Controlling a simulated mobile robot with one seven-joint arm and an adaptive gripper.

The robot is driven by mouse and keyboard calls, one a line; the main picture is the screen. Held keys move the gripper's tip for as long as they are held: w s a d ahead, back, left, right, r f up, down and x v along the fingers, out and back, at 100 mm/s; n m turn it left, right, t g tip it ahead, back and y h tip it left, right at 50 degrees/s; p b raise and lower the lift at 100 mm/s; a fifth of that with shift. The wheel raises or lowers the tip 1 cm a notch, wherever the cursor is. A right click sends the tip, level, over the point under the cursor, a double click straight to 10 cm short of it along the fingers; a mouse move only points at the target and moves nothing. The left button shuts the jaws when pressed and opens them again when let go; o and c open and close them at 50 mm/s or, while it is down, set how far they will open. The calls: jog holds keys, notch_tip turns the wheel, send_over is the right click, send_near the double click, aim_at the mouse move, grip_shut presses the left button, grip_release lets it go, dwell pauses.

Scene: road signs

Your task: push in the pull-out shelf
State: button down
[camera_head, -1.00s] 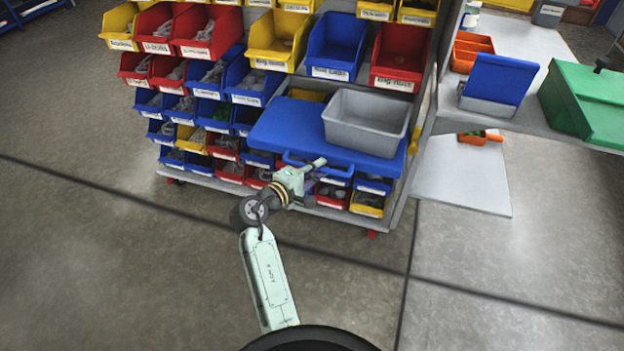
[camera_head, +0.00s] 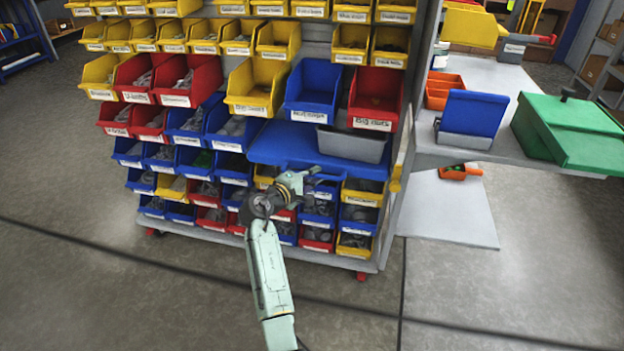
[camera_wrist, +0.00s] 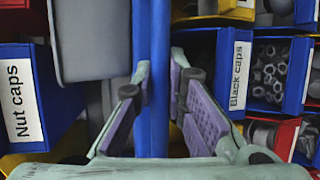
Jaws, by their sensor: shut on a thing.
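The pull-out shelf (camera_head: 275,148) is a blue board in the bin rack, jutting out a little below the upper row of large bins. Its front edge and blue handle bar face me. My gripper (camera_head: 308,178) is at the front of the shelf. In the wrist view, my gripper (camera_wrist: 160,85) has one finger on each side of a blue bar (camera_wrist: 151,40) and is shut on it. It looks like the shelf's handle. A grey tray (camera_head: 350,147) sits on the shelf's right part, its back under the upper bins.
Labelled bins in red, blue and yellow fill the rack around the shelf, with large bins (camera_head: 313,92) just above. A workbench with a green box (camera_head: 570,135) stands to the right. The floor in front is clear.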

jog(key=shift+w+r, duration=0.2)
jog(key=c, duration=1.6)
grip_release()
jog(key=shift+d+f, duration=0.1)
jog(key=shift+f, duration=0.05)
jog(key=v, duration=1.2)
